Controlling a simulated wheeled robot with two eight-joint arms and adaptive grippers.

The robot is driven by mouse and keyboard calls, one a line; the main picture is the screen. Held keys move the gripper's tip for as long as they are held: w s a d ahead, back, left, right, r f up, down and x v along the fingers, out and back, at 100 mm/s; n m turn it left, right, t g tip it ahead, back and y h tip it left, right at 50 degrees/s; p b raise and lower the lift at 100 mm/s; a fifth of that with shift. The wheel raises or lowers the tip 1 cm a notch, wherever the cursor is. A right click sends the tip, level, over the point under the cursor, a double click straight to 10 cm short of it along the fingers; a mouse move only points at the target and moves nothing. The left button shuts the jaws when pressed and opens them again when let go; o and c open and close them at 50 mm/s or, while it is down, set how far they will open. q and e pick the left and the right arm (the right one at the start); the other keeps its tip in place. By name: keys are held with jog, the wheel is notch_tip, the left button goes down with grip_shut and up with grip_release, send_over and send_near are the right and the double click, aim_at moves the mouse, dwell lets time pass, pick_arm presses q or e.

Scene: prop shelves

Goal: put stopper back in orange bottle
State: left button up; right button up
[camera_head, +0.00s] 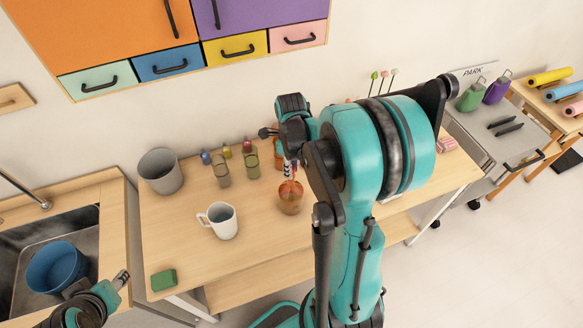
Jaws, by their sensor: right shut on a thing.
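The orange bottle (290,204) is a round, see-through vessel standing upright on the wooden table, right of the white mug. My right gripper (289,173) points down just above the bottle's neck. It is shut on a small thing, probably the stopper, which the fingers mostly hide. I cannot tell whether that thing touches the bottle's mouth. My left gripper (122,279) is low at the left, near the table's front left corner, far from the bottle. Its fingertips are too small to read.
A white mug (220,220), a grey bin (160,171) and a green block (163,280) stand on the table (185,235). Several small jars stand at the back. A sink with a blue bowl (57,267) is at left. My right arm hides the table's right part.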

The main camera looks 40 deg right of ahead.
jog(key=shift+f+b, duration=0.65)
dwell(0.8)
jog(key=o, duration=0.8)
jog(key=shift+c, duration=0.2)
jog(key=shift+r, duration=0.15)
notch_tip(320, 180, up, 12)
jog(key=s+a+f+n+t+b, duration=0.3)
jog(key=a+f+n+b, duration=0.4)
jog(key=n, duration=0.8)
jog(key=s+a+f+n+t+b, duration=0.3)
jog(key=a+f+n+b, duration=0.4)
jog(key=n, duration=0.9)
jog(key=a+f+t, duration=0.1)
jog(key=a, duration=0.2)
jog(key=shift+s+a+f+b, duration=0.3)
jog(key=shift+a+f+b, duration=0.05)
jog(key=shift+f+b, duration=0.05)
